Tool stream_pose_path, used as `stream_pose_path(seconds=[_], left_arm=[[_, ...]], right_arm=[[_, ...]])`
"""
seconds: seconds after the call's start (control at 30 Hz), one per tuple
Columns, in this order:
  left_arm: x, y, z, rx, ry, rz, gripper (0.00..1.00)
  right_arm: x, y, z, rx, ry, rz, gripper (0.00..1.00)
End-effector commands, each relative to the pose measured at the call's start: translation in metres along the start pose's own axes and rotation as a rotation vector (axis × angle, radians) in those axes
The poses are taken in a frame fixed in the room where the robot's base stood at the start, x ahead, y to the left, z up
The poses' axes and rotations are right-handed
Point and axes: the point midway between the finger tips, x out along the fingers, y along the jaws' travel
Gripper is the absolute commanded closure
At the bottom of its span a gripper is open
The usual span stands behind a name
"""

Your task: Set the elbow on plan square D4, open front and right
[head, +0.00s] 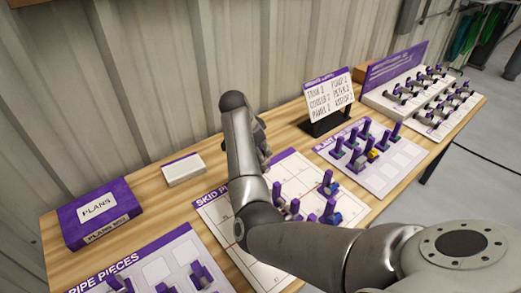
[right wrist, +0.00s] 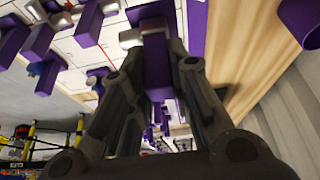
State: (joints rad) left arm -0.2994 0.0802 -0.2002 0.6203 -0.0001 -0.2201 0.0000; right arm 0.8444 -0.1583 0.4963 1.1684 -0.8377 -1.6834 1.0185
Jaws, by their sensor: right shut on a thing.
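The skid plan (head: 215,208) is a white gridded sheet with a purple edge in the middle of the table in the head view. My right arm reaches across it and hides much of it. My right gripper (head: 262,145) is over its far side, mostly behind my own arm. In the right wrist view my right gripper (right wrist: 155,85) is shut on a piece with a purple grip and a grey pipe end, the elbow (right wrist: 157,62). The elbow is close to the plan; I cannot tell whether it touches. Square D4 cannot be made out. My left gripper is not in view.
Several purple-handled pieces (head: 329,186) stand on the plan's right part. A pipe pieces board (head: 165,268) is at front left. A plans box (head: 97,212), white block (head: 183,170), sign (head: 328,97), another piece board (head: 400,160) and racks (head: 400,85) stand around it.

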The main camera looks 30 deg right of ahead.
Motion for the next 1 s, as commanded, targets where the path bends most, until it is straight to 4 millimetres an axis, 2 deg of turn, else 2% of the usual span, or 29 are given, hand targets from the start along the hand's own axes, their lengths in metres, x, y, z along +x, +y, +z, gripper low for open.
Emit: stream_pose_path(seconds=[0.7, 1.0], left_arm=[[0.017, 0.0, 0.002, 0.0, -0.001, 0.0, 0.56], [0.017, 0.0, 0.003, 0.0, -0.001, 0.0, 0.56]], right_arm=[[0.034, 0.0, 0.014, 0.001, 0.0, 0.0, 1.0], [0.036, 0.0, 0.014, 0.001, 0.0, 0.0, 1.0]])
